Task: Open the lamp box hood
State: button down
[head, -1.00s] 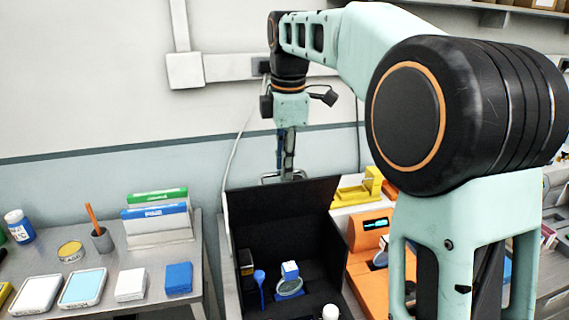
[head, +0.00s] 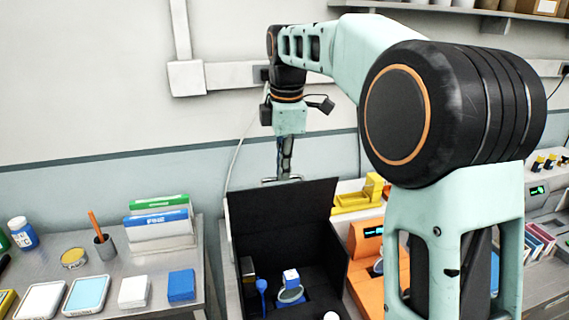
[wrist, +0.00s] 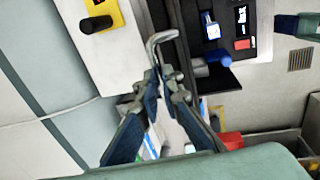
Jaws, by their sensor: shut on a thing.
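The lamp box (head: 335,265) is a black box whose inside is in view. Its black hood (head: 282,218) stands raised at the back, wide open. A blue-handled item (head: 262,290) and a round lens-like item with a white and blue block (head: 291,288) are inside. My gripper (head: 283,178) is behind the hood's top edge, pointing down. In the wrist view, my gripper (wrist: 164,74) is shut on the bent metal handle (wrist: 156,44). The hood hides part of the fingers in the head view.
A side table on the left holds blue and green file boxes (head: 160,222), a pen cup (head: 104,245) and several small blocks. An orange device (head: 366,240) and a yellow fixture (head: 357,197) stand right of the box. The wall is close behind my gripper.

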jog(key=c, duration=2.6)
grip_release()
jog(key=shift+w+a+f, duration=0.1)
jog(key=shift+w+f, duration=0.05)
jog(key=shift+w, duration=0.25)
jog(key=o, duration=0.5)
jog(key=shift+s, duration=0.35)
jog(key=shift+o, duration=0.3)
jog(key=shift+w, duration=0.1)
jog(key=shift+w+r+p, duration=0.15)
jog(key=shift+r+p, duration=1.9)
jog(key=shift+r, duration=0.5)
notch_tip(320, 180, up, 7)
jog(key=shift+w+r, duration=0.15)
jog(key=shift+w, duration=0.1)
